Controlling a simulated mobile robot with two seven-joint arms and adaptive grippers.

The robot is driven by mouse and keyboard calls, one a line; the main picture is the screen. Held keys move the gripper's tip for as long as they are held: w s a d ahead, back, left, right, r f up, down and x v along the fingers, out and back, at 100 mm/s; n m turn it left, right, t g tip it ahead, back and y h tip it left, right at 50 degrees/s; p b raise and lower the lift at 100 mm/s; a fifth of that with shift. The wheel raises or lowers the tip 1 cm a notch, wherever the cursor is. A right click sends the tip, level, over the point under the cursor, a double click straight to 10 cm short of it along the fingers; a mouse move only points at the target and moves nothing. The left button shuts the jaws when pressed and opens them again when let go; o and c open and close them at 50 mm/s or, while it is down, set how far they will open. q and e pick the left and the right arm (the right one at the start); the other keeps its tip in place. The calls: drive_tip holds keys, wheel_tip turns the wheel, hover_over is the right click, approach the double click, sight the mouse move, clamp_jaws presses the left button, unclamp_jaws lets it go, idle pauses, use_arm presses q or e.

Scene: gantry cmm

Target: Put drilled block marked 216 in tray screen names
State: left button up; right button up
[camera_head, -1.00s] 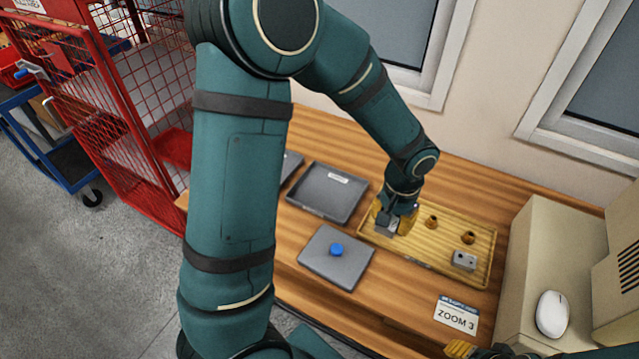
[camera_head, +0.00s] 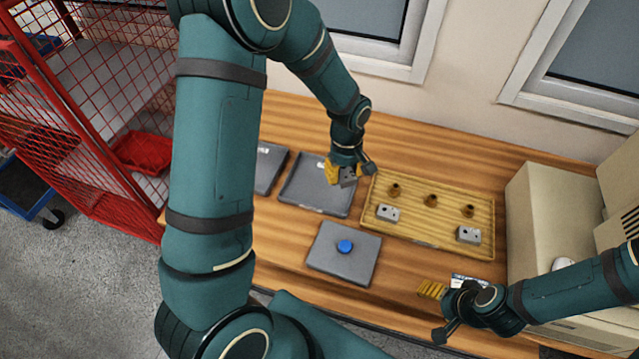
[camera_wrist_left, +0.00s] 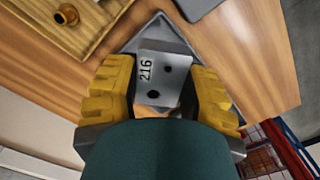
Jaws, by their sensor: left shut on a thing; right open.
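My left gripper (camera_head: 341,175) is shut on a grey drilled block (camera_head: 348,180). In the left wrist view the block (camera_wrist_left: 160,78) shows the mark 216 and two dark holes between the yellow fingers (camera_wrist_left: 160,92). The gripper holds it above the right side of an open grey tray (camera_head: 314,201). That tray's label is hidden by the gripper. Another grey tray (camera_head: 267,170) is partly hidden behind my left arm. My right gripper (camera_head: 436,310) is open and empty near the table's front right. The screen's text is not readable in these views.
A yellow-brown tray (camera_head: 428,240) at the right holds two grey blocks (camera_head: 388,213) and several brass fittings. A beige machine (camera_head: 545,205) stands at the right.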

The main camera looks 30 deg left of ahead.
use_arm(q)
drive_tip(key=w+a+f+n, duration=0.3)
drive_tip(key=a+f+n, duration=0.3)
drive_tip(key=n, duration=0.4)
use_arm(e)
drive_tip(key=shift+s+f, duration=0.1)
drive_tip(key=shift+f, duration=0.1)
use_arm(q)
drive_tip(key=b, duration=0.1)
hover_over(327, 195)
wheel_tip(327, 195, down, 6)
drive_tip(key=shift+r, duration=0.15)
use_arm(e)
drive_tip(key=shift+s+f, duration=0.1)
drive_tip(key=shift+f, duration=0.3)
use_arm(q)
drive_tip(key=shift+f+b, duration=0.3)
drive_tip(key=shift+f, duration=1.85)
use_arm(e)
drive_tip(key=shift+s+a+f, duration=0.1)
drive_tip(key=shift+f, duration=0.15)
use_arm(q)
drive_tip(key=shift+r, duration=0.1)
drive_tip(key=shift+d, duration=0.1)
use_arm(e)
drive_tip(key=shift+f, duration=0.1)
use_arm(q)
drive_tip(key=o, duration=1.2)
drive_tip(key=shift+f, duration=0.2)
drive_tip(key=shift+c, duration=0.2)
